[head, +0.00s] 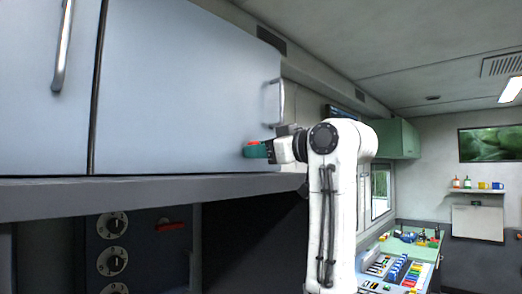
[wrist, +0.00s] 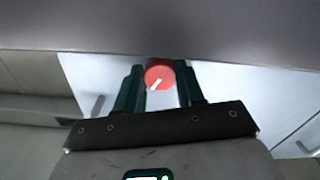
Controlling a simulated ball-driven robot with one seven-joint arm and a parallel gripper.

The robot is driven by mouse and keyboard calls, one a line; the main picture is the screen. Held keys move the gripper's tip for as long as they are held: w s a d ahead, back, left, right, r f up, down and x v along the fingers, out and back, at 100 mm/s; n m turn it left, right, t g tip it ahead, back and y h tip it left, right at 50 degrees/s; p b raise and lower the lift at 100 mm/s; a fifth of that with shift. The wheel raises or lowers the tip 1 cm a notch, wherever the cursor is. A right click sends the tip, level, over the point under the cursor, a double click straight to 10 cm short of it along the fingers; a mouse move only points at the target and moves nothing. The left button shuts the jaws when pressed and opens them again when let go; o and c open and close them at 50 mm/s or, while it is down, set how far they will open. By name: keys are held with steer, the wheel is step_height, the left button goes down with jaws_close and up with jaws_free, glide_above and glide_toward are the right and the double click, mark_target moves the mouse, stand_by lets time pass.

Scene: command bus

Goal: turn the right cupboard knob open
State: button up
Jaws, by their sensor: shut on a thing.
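The red knob (wrist: 160,77) sits between the green fingers of my gripper (wrist: 161,92) in the wrist view. A short white mark on the knob's face slants from lower left to upper right. In the head view only a bit of red (head: 252,143) shows above the fingers of my gripper (head: 250,151). My gripper is shut on the knob, at the lower right of the large pale blue cupboard door (head: 185,85). This door looks closed, flush with its neighbour. The fingers hide the sides of the knob.
A metal handle (head: 279,100) stands out just above my gripper. Another handle (head: 62,50) is on the left door. A grey ledge (head: 140,193) runs below the doors, above a panel with several dials (head: 112,260). A worktop with coloured controls (head: 400,268) is at the lower right.

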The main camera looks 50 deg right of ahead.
steer(key=m, duration=1.1)
steer(key=shift+m, duration=0.4)
stand_by(0.3)
steer(key=o, duration=1)
steer(key=shift+o, duration=0.2)
steer(key=shift+s, duration=0.1)
steer(key=s+b, duration=0.4)
steer(key=s, duration=0.6)
steer(key=shift+s+d, duration=0.15)
steer(key=shift+s, duration=0.2)
